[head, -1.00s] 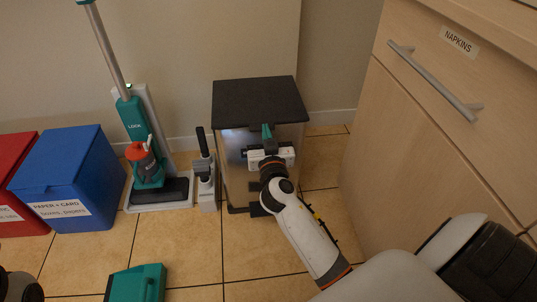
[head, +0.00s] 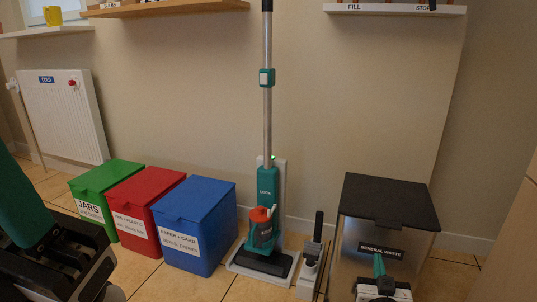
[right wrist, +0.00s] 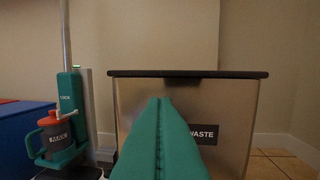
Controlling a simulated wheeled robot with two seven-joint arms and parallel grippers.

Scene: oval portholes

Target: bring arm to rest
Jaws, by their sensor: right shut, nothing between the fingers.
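My right gripper (head: 379,264) is at the lower right of the head view, in front of the general waste bin (head: 352,225). Its teal fingers are shut together and hold nothing. In the right wrist view, the shut fingers (right wrist: 160,102) point at the bin's front (right wrist: 232,108) and cover part of its label. I cannot tell how large the gap to the bin is. A teal and black part of my left gripper (head: 28,222) shows large at the left edge of the head view, cut off by the frame.
Green (head: 103,178), red (head: 140,193) and blue bins (head: 204,207) stand along the wall. A teal upright cleaner (head: 267,188) stands beside the blue bin, with a small grey and black device (head: 310,262) to its right. Tiled floor (head: 445,272) shows right of the waste bin.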

